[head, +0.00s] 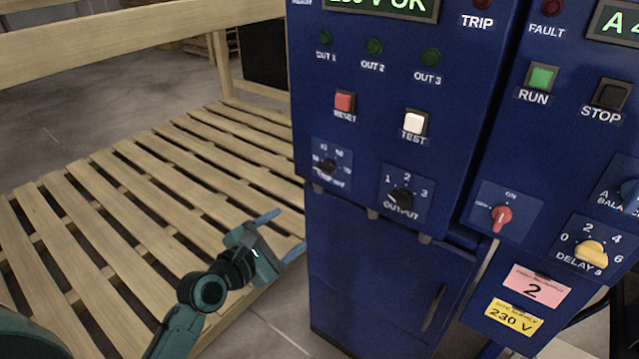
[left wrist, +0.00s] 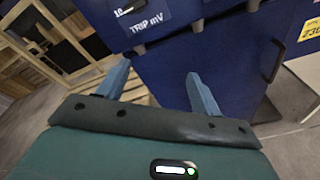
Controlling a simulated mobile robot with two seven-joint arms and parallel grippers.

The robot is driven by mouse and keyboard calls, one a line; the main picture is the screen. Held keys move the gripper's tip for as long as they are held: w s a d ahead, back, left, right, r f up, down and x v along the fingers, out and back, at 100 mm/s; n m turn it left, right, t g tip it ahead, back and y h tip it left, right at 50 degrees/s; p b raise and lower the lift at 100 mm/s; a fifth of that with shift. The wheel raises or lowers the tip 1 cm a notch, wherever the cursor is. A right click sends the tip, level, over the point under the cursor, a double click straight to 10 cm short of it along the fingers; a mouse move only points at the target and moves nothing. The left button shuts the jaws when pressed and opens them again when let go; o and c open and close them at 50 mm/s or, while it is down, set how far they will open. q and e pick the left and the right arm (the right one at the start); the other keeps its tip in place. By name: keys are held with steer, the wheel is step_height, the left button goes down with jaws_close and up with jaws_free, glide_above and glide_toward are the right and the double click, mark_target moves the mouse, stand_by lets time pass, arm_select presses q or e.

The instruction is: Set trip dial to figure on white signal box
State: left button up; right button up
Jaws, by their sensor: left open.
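The trip dial (head: 325,167) is a small black knob on a plate lettered TRIP mV, low on the left of a blue cabinet. Its figures are too blurred to read surely, and I cannot tell its setting. In the left wrist view the dial (left wrist: 127,10) shows at the top edge, partly cut off. My left gripper (head: 281,234) is open and empty, below and left of the dial, apart from the cabinet. Its two blue fingers (left wrist: 157,72) point toward the cabinet in the left wrist view. I see no white signal box. My right gripper is not in view.
The blue cabinet (head: 385,265) also carries an OUTPUT dial (head: 401,199), a red RESET button (head: 344,102) and a white TEST button (head: 414,123). A second blue panel (head: 560,150) stands at right. A slatted wooden pallet (head: 150,165) lies behind my left arm.

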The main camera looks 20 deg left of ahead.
mark_target(322, 170)
arm_select(q)
steer(key=w+a+r+n+t+h+b, duration=0.1)
steer(key=w+r+n+t, duration=0.1)
steer(key=w+r+n, duration=0.35)
steer(key=shift+n, duration=0.65)
steer(key=x, duration=1)
steer(key=shift+w+d+f+b, duration=0.15)
steer(key=shift+d+b, duration=0.25)
steer(key=c, duration=1)
